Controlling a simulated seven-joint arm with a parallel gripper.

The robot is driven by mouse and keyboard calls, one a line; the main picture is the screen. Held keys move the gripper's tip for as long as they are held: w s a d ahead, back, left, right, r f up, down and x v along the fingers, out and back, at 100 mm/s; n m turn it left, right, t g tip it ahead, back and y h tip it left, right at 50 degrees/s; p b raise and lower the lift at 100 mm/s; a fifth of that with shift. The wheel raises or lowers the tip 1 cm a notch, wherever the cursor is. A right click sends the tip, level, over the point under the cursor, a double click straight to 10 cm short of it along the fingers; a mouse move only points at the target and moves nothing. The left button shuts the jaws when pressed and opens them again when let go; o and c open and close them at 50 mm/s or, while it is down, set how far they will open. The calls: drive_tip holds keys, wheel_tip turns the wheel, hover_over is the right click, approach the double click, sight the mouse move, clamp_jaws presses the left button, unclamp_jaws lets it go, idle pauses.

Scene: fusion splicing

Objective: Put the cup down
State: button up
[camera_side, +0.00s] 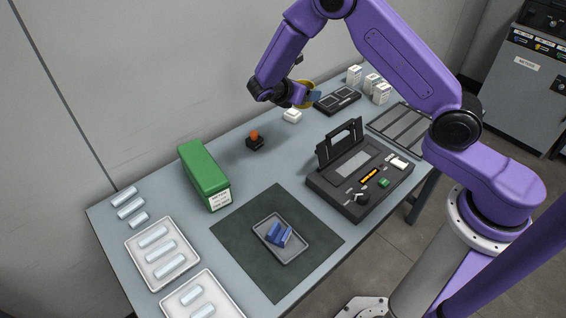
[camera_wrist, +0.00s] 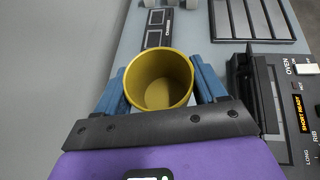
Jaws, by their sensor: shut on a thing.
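A yellow cup (camera_wrist: 158,80) sits between the two blue fingers of my gripper (camera_wrist: 160,90) in the wrist view. The gripper is shut on the cup, which looks empty with its open mouth toward the camera. In the side view, my gripper (camera_side: 308,95) holds the cup (camera_side: 304,86) over the far part of the grey table (camera_side: 222,140). The cup is partly hidden there by the gripper. I cannot tell how far its base is from the table top.
A black double-panel device (camera_side: 338,100) and several white boxes (camera_side: 372,82) stand beyond the gripper. The splicer (camera_side: 358,175), black rack (camera_side: 402,127), green box (camera_side: 204,175) and mat (camera_side: 232,236) occupy other areas.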

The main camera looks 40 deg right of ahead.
sight(299, 107)
wheel_tip(299, 107, up, 4)
drive_tip(key=shift+f, duration=0.25)
drive_tip(key=shift+a+r, duration=0.1)
drive_tip(key=shift+r, duration=0.15)
drive_tip(key=shift+s+a+r+n+t+y, duration=0.15)
drive_tip(key=shift+s+a+n+t+y, duration=0.1)
drive_tip(key=shift+a+n+t, duration=0.4)
drive_tip(key=shift+s+a+r+n+t+y, duration=0.15)
drive_tip(key=shift+s+a+n+t+y, duration=0.15)
drive_tip(key=shift+n+t, duration=0.55)
drive_tip(key=s+a+f+n+t+y, duration=0.1)
drive_tip(key=s+a+n+t+y, duration=0.35)
drive_tip(key=s, duration=0.45)
drive_tip(key=s+a+n+t+y, duration=0.2)
drive_tip(key=s+a+n+y, duration=0.3)
drive_tip(key=s+n, duration=0.4)
drive_tip(key=shift+m+y, duration=0.45)
drive_tip(key=shift+y, duration=0.15)
drive_tip(key=w+f, duration=0.4)
drive_tip(key=f, duration=0.1)
drive_tip(key=w+a+f, duration=0.1)
drive_tip(key=w+f, duration=0.3)
drive_tip(key=f, duration=0.1)
drive_tip(key=w+a+f, duration=0.1)
drive_tip(key=w+f, duration=0.4)
drive_tip(key=shift+a, duration=0.2)
drive_tip(key=shift+f, duration=1.4)
